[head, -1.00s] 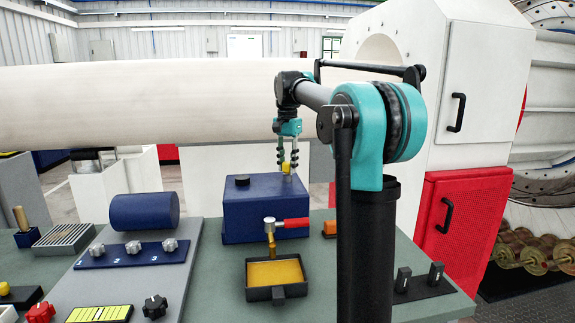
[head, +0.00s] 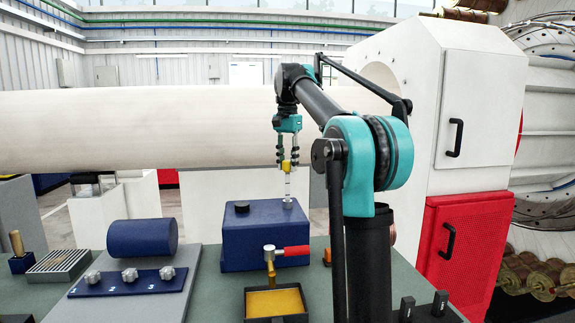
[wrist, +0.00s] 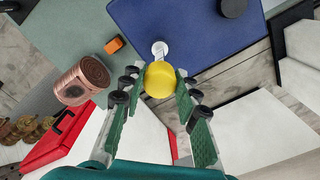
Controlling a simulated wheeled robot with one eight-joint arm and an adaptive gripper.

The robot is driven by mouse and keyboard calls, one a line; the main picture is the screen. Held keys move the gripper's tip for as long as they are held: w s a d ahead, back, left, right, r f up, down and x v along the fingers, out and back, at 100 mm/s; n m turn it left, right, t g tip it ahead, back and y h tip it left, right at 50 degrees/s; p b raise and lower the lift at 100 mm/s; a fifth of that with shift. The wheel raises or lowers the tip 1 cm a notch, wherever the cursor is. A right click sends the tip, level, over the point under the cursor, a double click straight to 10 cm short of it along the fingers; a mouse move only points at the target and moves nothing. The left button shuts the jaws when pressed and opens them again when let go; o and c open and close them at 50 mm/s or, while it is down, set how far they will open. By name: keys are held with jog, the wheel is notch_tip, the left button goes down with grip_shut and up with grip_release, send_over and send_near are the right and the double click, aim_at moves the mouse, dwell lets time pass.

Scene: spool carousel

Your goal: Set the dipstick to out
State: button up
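The dipstick has a yellow handle (head: 286,167) and a pale metal rod (head: 288,187). The rod stands upright over a light collar (head: 288,203) on top of the blue box (head: 262,237). A long stretch of rod shows above the box; I cannot tell whether its lower end is still inside. My gripper (head: 288,162) points down above the box, its fingers shut on the yellow handle. In the wrist view the yellow handle (wrist: 160,80) sits between the two green fingers, with the collar (wrist: 160,48) just beyond it.
A black cap (head: 241,207) is on the box's left. In front are a red-handled valve (head: 290,250) and a yellow tray (head: 275,302). A blue cylinder (head: 142,239) lies left. A large pale roll (head: 130,130) runs behind my gripper. A copper-coloured can (wrist: 82,80) shows in the wrist view.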

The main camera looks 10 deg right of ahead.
jog(key=o, duration=0.4)
jog(key=shift+c, duration=0.2)
notch_tip(320, 180, up, 10)
jog(key=shift+w+r, duration=0.1)
jog(key=shift+r, duration=0.9)
